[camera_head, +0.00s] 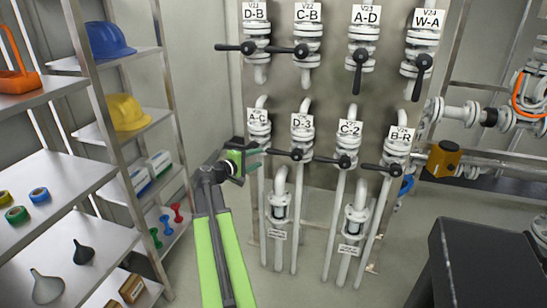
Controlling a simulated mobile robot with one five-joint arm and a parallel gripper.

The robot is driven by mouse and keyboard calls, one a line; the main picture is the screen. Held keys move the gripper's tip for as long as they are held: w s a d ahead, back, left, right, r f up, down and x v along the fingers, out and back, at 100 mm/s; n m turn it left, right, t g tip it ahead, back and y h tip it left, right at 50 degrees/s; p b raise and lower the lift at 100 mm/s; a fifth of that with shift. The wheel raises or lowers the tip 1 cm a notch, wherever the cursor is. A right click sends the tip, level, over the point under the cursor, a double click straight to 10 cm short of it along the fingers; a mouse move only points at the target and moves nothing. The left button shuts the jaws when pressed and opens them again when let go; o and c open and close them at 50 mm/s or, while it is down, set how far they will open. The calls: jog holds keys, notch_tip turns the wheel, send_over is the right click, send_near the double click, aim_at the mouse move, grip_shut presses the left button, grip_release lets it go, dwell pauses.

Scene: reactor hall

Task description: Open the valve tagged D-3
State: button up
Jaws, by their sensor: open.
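The tag D-3 (302,122) is on a white valve in the lower row, second from the left. Its black lever (280,152) lies across the pipe, about level, with its free end pointing left. My gripper (254,158) is open, in front of the A-C valve's pipe and just left of the D-3 lever's free end in the picture. I cannot tell how far apart they are in depth. My gripper and arm cover part of the A-C valve (258,127), and its lever is not clearly visible.
C-2 (349,140) and B-R (396,150) have level levers pointing left. Above, D-B (256,30) and C-B (307,32) have level levers; A-D (362,35) and W-A (425,38) have hanging ones. A shelf rack (105,100) stands left, a dark box (490,262) lower right.

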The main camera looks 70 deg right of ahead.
aim_at(272, 153)
jog(key=b+x, duration=0.1)
jog(key=x, duration=1)
jog(key=shift+s+f+b, duration=0.1)
jog(key=shift+f+b, duration=0.05)
jog(key=shift+b, duration=0.2)
grip_shut()
dwell(0.6)
